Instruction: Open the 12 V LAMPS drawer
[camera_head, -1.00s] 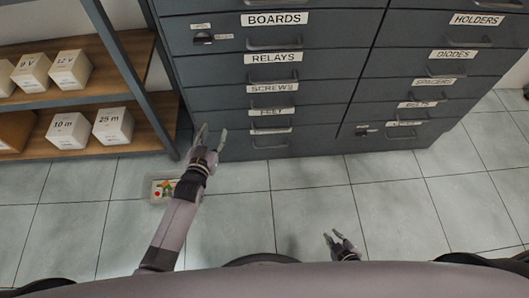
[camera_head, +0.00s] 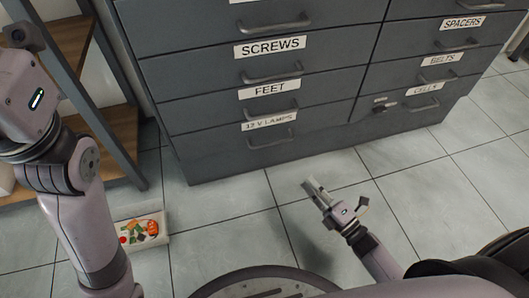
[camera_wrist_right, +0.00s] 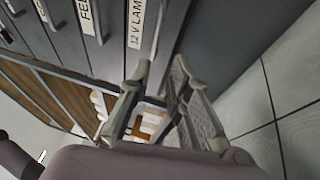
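The 12 V LAMPS drawer (camera_head: 225,147) is the lowest labelled drawer in the left column of the dark grey cabinet, below FEET. It looks shut, with its front in line with the others. Its bar handle (camera_head: 272,141) is under the white label (camera_head: 268,122). In the right wrist view the label (camera_wrist_right: 137,22) and handle (camera_wrist_right: 159,30) are at the top. My right gripper (camera_head: 309,187) is above the floor in front of the drawer, apart from the handle. Its fingers (camera_wrist_right: 161,70) are spread and empty. My left arm rises at the left; its fingers are not visible.
A shelf unit (camera_head: 110,105) stands left of the cabinet. A small box with a colourful picture (camera_head: 142,229) lies on the floor near my left arm. The CELLS drawer (camera_head: 415,113) is in the right column. Tiled floor in front of the cabinet is largely clear.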

